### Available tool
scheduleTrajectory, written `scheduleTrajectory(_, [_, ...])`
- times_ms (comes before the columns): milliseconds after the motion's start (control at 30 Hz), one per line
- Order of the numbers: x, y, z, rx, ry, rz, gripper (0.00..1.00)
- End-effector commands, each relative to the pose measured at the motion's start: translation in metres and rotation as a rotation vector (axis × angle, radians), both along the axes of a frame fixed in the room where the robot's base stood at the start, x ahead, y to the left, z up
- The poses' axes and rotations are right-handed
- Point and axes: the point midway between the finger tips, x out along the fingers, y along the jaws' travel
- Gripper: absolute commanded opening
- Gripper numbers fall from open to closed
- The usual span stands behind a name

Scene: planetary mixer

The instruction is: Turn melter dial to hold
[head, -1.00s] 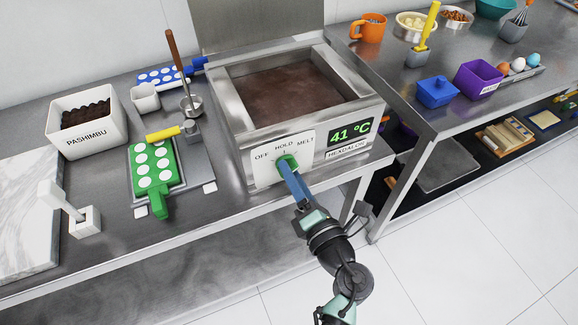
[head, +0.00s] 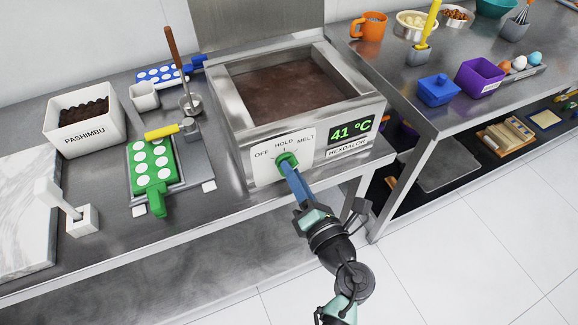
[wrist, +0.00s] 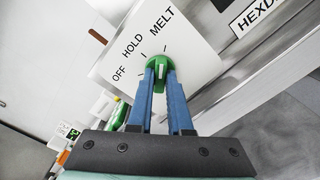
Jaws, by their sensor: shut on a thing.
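The melter (head: 241,118) is a steel box with brown melted contents. Its white front panel (head: 264,171) carries the words OFF, HOLD and MELT around a green dial (head: 286,160). My gripper (head: 288,168) is shut on the dial, with its blue fingers on either side of it. In the wrist view the dial (wrist: 159,68) shows between the fingertips (wrist: 160,74). Its white mark stands nearly upright in that view, seemingly nearer the MELT tick than the HOLD tick. Part of the dial is hidden by the fingers.
A display (head: 351,131) on the melter reads 41 °C. A green mold (head: 152,168), a white PASHIMBU container (head: 84,138) and a ladle (head: 184,75) are to the left. A second table (head: 440,120) with several bowls is at right. The floor in front is clear.

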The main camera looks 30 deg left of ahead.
Motion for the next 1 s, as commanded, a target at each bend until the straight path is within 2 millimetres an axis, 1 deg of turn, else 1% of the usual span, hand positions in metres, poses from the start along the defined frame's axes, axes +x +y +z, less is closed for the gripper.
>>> scheduleTrajectory(33, [0.0001, -0.0003, -0.0028, -0.022, -0.031, 0.0, 0.0])
scheduleTrajectory(300, [0.0001, -0.0003, -0.0023, -0.142, -0.184, 0.0, 0.0])
scheduleTrajectory(433, [0.0001, -0.0004, -0.0009, -0.169, -0.217, -0.001, 0.0])
scheduleTrajectory(767, [0.0001, -0.0004, -0.0006, -0.175, -0.225, -0.001, 0.0])
scheduleTrajectory(1000, [0.0001, -0.0005, -0.0031, -0.264, -0.339, 0.0, 0.0])
